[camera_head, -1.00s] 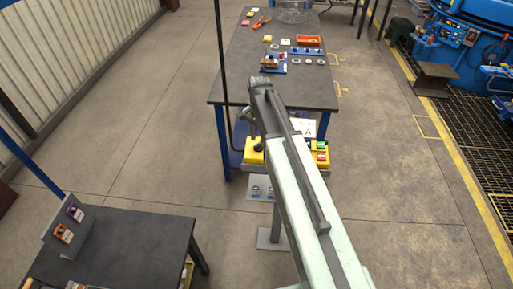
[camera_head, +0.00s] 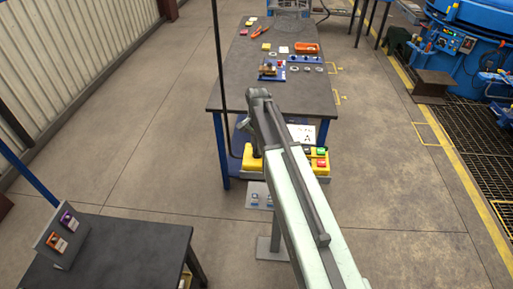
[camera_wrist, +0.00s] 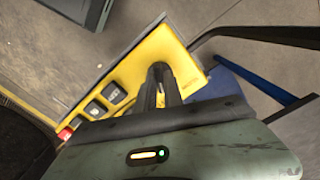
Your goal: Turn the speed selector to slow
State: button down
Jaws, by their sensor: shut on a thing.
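A yellow control box (camera_head: 283,161) stands on a grey post in front of the table, and it fills the middle of the wrist view (camera_wrist: 178,50). My gripper (camera_wrist: 161,76) points down at one end of the box, its two dark fingers close together. It is shut on a small part there, which I take for the speed selector; the fingers hide it, so its setting cannot be read. In the wrist view, dark push buttons (camera_wrist: 115,92) and a red button (camera_wrist: 66,132) sit in a row beside the fingers. In the head view my arm covers part of the box.
Behind the box stands a dark table (camera_head: 290,95) with an orange tray (camera_head: 306,47) and small parts. A second dark table (camera_head: 125,250) with a switch panel (camera_head: 61,236) is at lower left. Blue machinery (camera_head: 465,35) stands at upper right. The floor between is clear.

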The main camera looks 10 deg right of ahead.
jog(key=n, duration=0.5)
jog(key=shift+w+a+n, duration=0.1)
jog(key=shift+n, duration=0.2)
jog(key=n, duration=0.5)
jog(key=shift+n, duration=0.3)
dwell(0.3)
jog(key=c, duration=1.5)
grip_release()
jog(key=shift+o, duration=0.2)
notch_tip(320, 180, up, 8)
jog(key=p, duration=0.8)
jog(key=shift+f, duration=0.1)
